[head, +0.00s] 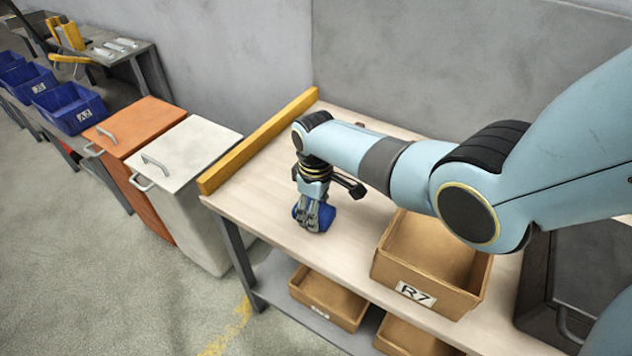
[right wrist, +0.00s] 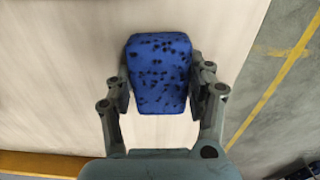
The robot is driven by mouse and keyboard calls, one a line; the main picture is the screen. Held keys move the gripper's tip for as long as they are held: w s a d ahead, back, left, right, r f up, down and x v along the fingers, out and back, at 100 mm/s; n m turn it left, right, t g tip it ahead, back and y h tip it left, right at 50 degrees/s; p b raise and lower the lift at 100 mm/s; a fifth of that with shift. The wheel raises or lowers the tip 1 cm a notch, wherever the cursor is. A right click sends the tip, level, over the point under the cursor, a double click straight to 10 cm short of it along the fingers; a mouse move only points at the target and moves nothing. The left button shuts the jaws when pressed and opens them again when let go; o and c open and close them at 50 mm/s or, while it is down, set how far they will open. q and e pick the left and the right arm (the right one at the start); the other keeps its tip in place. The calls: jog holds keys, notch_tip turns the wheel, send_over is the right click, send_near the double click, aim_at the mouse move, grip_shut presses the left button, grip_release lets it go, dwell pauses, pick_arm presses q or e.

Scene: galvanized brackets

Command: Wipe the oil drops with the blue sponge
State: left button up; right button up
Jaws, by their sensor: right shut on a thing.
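My right gripper (head: 316,215) is shut on the blue sponge (head: 327,217), low over the light wooden tabletop (head: 262,205) near its left end. In the right wrist view the blue sponge (right wrist: 160,75), speckled with dark pores, sits between both fingers of the right gripper (right wrist: 160,90). I cannot tell for sure whether the sponge touches the tabletop. No oil drops are visible in either view; the arm and the sponge hide part of the table. My left gripper is not in view.
A cardboard box marked R7 (head: 432,265) stands right of the gripper. A yellow rail (head: 258,140) edges the table's left end. Orange (head: 130,135) and white (head: 185,155) lidded bins stand beyond it. Boxes (head: 325,298) sit on the lower shelf. Bare tabletop surrounds the sponge.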

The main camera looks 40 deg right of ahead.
notch_tip(320, 180, up, 4)
jog(key=shift+d+f+p, duration=0.1)
jog(key=shift+f+p, duration=0.1)
jog(key=shift+p, duration=1.05)
jog(key=shift+r+p, duration=1.45)
jog(key=shift+r, duration=0.05)
jog(key=shift+r+p, duration=0.75)
